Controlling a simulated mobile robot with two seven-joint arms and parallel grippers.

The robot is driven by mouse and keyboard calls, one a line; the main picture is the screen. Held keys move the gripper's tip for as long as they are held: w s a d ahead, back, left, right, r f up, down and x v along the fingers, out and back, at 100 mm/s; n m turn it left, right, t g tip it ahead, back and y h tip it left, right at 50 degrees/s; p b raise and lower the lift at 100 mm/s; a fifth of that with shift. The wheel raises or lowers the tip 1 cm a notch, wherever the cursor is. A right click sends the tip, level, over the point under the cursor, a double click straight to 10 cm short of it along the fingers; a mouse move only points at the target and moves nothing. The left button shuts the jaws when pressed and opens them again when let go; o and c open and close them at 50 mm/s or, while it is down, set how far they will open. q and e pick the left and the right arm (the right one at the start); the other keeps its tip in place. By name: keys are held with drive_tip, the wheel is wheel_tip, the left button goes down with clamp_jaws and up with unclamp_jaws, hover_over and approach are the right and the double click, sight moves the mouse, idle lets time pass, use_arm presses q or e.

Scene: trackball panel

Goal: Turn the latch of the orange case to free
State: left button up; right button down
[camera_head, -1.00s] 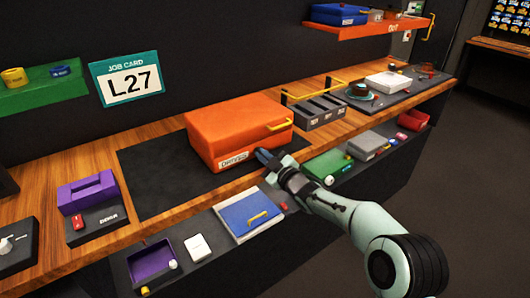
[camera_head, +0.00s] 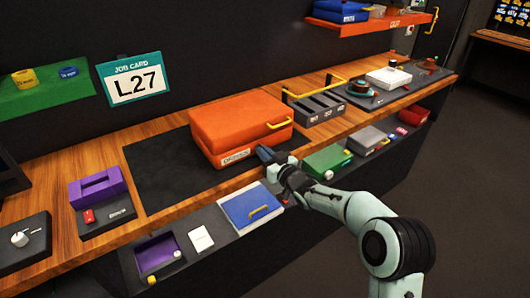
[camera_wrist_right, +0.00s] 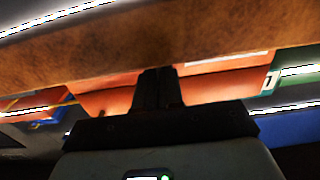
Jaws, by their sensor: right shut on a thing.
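The orange case (camera_head: 240,122) sits on the dark mat (camera_head: 165,175) on the wooden bench, with a yellow handle (camera_head: 279,124) on its right side and a white label (camera_head: 236,157) on its front. My right gripper (camera_head: 263,153) is at the case's front, right of the label, shut on the latch. The gripper covers the latch, so its angle cannot be read. In the right wrist view, the dark fingers (camera_wrist_right: 158,88) are close together in front of orange surfaces of the case (camera_wrist_right: 110,100). My left gripper is out of view.
Right of the case stand a grey slotted holder (camera_head: 317,108) and a dark panel with a white box (camera_head: 388,77). Below the bench edge, a shelf holds a blue case (camera_head: 250,205) and a green case (camera_head: 327,160). A purple holder (camera_head: 98,188) stands at left.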

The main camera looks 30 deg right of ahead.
drive_tip(key=shift+f, duration=0.1)
idle(0.3)
drive_tip(key=c, duration=1.5)
unclamp_jaws()
drive_tip(key=shift+c, duration=0.2)
drive_tip(key=shift+s, duration=0.15)
drive_tip(key=s+d, duration=0.1)
drive_tip(key=s, duration=1.2)
